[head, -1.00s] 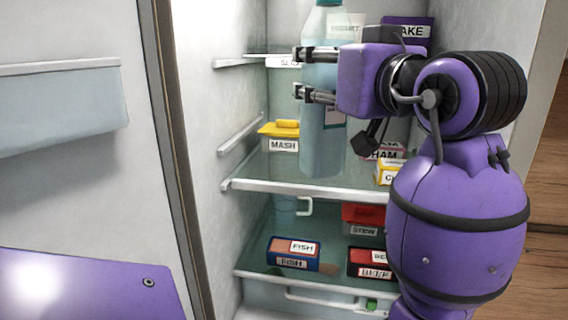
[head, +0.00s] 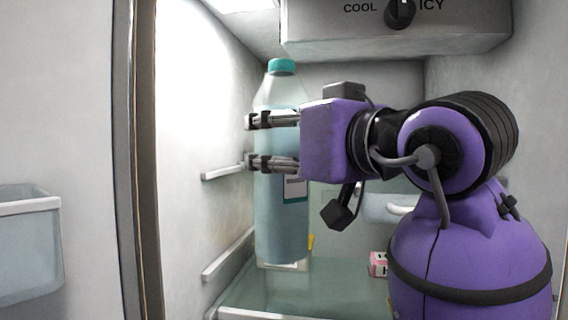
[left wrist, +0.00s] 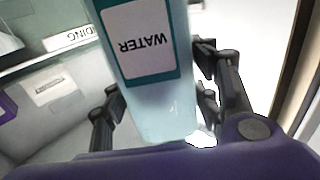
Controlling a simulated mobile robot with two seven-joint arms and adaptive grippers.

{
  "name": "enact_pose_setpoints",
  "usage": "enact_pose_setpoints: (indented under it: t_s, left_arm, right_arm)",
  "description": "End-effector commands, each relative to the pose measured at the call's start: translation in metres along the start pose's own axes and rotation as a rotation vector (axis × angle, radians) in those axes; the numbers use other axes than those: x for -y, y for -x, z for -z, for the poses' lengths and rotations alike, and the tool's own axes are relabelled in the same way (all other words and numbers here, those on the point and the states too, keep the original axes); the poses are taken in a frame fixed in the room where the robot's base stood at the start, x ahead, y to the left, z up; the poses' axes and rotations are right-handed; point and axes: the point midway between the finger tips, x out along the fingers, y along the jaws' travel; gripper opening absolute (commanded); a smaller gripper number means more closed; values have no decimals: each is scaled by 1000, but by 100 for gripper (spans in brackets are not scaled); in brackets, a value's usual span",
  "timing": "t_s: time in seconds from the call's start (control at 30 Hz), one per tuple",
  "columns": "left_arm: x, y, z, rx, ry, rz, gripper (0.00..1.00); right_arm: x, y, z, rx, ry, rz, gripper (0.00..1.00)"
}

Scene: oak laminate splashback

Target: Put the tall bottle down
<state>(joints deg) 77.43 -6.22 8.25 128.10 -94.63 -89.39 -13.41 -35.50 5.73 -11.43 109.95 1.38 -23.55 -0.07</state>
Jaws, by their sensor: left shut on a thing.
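The tall bottle (head: 282,215) has a teal cap, a clear upper part and a pale blue lower part. It is upright inside the fridge, on the left side. My left gripper (head: 262,142) is shut on it around its upper half. In the left wrist view the bottle (left wrist: 170,108) shows a white label reading WATER, upside down, with fingers on both sides. The bottle's base appears over the glass shelf (head: 270,294); I cannot tell whether it touches. My right gripper is not in view.
A pink-and-white box (head: 378,264) is on the shelf to the right, and a yellow edge shows behind the bottle. Shelf rails (head: 228,172) run along the left wall. A control box (head: 400,28) hangs at the top. My arm hides the right side.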

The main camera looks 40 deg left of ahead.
Motion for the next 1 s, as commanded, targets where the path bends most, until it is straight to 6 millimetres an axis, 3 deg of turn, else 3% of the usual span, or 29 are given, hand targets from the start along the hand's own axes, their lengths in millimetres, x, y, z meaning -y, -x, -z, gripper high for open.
enact_pose_setpoints:
  t_s: [0.37,0.5,1.0]
  left_arm:
    - [-24,-75,-34,-5,-2,4,0]
    - [-31,-92,-59,-5,-3,3,0]
    - [-40,-119,-100,-5,-3,1,0]
  right_arm:
    - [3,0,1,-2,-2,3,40]
    - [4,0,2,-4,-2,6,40]
    - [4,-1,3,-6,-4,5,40]
